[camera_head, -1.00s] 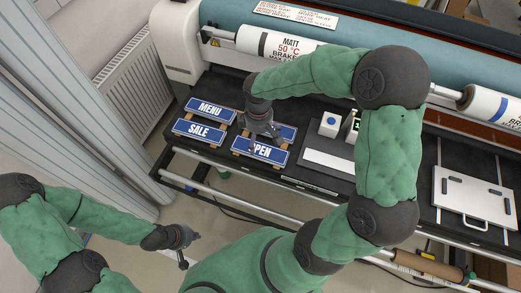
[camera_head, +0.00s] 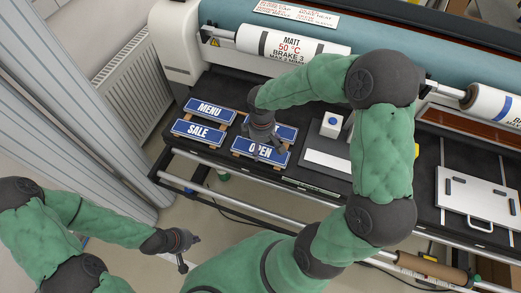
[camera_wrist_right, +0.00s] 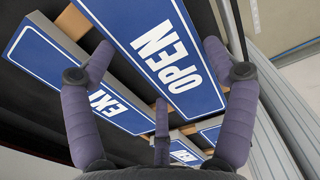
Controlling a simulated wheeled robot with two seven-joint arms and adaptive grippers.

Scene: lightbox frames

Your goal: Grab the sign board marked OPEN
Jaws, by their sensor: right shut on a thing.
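The OPEN sign board (camera_head: 276,157), blue with white letters and a white border, lies at the front right of a group of sign boards on the dark machine bed. It also fills the top middle of the right wrist view (camera_wrist_right: 165,55). My right gripper (camera_head: 264,150) is over it from above, with its fingers at the board's long edges, shut on it. In the wrist view the fingers (camera_wrist_right: 158,62) stand on both sides of the board. My left gripper (camera_head: 188,250) is low at the left, away from the signs; its jaw opening is too small to tell.
The MENU board (camera_head: 210,110) and SALE board (camera_head: 198,131) lie to the left. A partly hidden board (camera_head: 287,132), reading EXI in the wrist view (camera_wrist_right: 85,85), lies just behind OPEN.

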